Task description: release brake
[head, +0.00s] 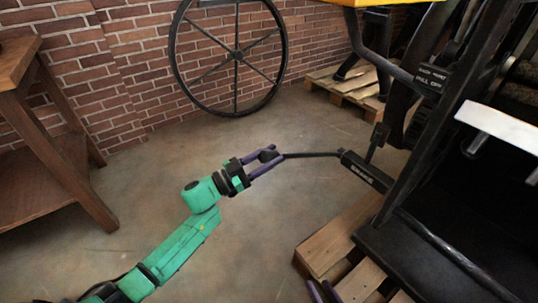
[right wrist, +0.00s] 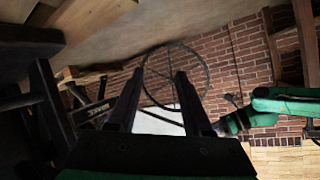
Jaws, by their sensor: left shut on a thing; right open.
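The brake lever (head: 312,155) is a thin dark rod with a dark knob (head: 268,156) at its left end. It runs right to a black bracket with white lettering (head: 366,170) on the press. My left gripper (head: 264,162) is shut on the knob, with its purple fingers on either side. The lettered bracket also shows in the right wrist view (right wrist: 95,112). My right gripper (head: 322,292) shows only its purple fingertips at the bottom of the head view. In the right wrist view, its fingers (right wrist: 158,100) are apart with nothing held between them.
The black press frame (head: 413,130) fills the right side above wooden pallet boards (head: 338,235). A large spoked wheel (head: 237,55) stands by the brick wall. A wooden table (head: 40,130) is at the left. The floor between is clear.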

